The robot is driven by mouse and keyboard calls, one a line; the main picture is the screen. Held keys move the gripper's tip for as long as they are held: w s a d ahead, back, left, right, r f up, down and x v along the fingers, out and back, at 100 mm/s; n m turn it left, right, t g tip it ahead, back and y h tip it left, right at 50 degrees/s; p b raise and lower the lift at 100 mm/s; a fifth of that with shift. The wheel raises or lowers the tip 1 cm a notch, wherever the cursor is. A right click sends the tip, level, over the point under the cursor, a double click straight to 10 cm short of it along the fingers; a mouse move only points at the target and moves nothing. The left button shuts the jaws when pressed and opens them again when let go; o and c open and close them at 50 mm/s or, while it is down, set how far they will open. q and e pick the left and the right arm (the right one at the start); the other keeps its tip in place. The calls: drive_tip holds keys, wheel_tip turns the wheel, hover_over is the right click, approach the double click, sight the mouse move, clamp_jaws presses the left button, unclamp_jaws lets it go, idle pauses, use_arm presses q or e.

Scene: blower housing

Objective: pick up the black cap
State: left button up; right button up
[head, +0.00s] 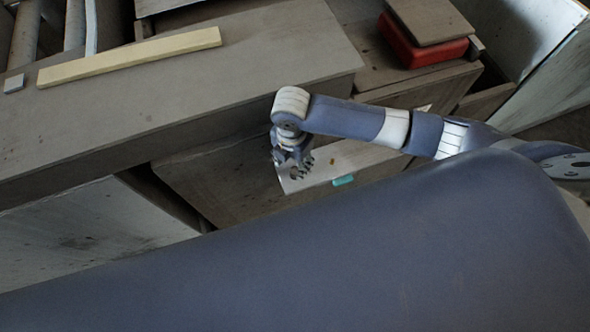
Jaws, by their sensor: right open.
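My right gripper (293,168) hangs from its wrist in the middle of the head view, fingers pointing down. Its jaws are open over the left part of a pale sheet or board (358,158). I cannot make out a black cap in this view. The area under and between the fingers is small and dark, so I cannot tell whether anything lies there. My left gripper is not in view.
A teal block (343,181) and a tiny orange piece (333,161) lie right of the gripper. A grey worktop (200,85) with a yellowish bar (130,57) spans the upper left. A red box (425,45) stands upper right. My own blue-grey body part covers the lower view.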

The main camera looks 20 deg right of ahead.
sight(295, 170)
drive_tip(key=shift+d+f+p, duration=0.15)
drive_tip(key=shift+f+p, duration=0.2)
drive_tip(key=shift+f, duration=1.2)
drive_tip(key=shift+d+f+p, duration=0.15)
drive_tip(key=shift+f+p, duration=0.15)
drive_tip(key=shift+f, duration=1.2)
drive_tip(key=c, duration=1)
